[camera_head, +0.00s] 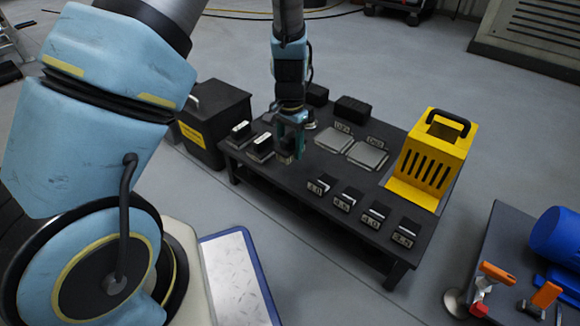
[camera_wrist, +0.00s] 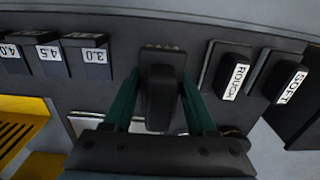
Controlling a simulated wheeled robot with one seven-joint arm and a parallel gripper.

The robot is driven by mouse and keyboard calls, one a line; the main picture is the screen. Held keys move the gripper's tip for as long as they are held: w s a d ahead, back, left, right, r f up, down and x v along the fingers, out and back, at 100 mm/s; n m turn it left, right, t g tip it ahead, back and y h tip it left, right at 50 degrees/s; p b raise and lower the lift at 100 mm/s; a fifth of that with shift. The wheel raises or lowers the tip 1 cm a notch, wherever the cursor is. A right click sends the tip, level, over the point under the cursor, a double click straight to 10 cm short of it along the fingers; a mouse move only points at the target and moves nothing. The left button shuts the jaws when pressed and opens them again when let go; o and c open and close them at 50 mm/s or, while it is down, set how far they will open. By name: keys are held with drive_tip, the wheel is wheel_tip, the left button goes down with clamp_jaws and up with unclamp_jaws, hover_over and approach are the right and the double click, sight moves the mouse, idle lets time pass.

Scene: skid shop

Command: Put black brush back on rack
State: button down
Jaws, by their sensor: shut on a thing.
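My gripper (camera_head: 291,138) is over the left half of the low black table (camera_head: 300,180). In the wrist view its green fingers (camera_wrist: 162,108) are shut on a black block-shaped thing, the black brush (camera_wrist: 163,98). The brush is at a dark holder with a small label (camera_wrist: 163,48); I cannot tell whether it is seated or just above. Beside it are two similar black brushes in holders, marked ROUGH (camera_wrist: 233,76) and SOFT (camera_wrist: 287,82). In the head view the gripper hides most of the held brush.
Two grey plates (camera_head: 335,139) lie mid-table. A yellow slotted box (camera_head: 440,150) stands at right. A black bin (camera_head: 213,120) is at left.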

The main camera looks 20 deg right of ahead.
sight(290, 169)
drive_tip(key=shift+f+b, duration=1.2)
drive_tip(key=shift+f, duration=1.35)
drive_tip(key=shift+f, duration=0.15)
drive_tip(key=shift+c, duration=1)
unclamp_jaws()
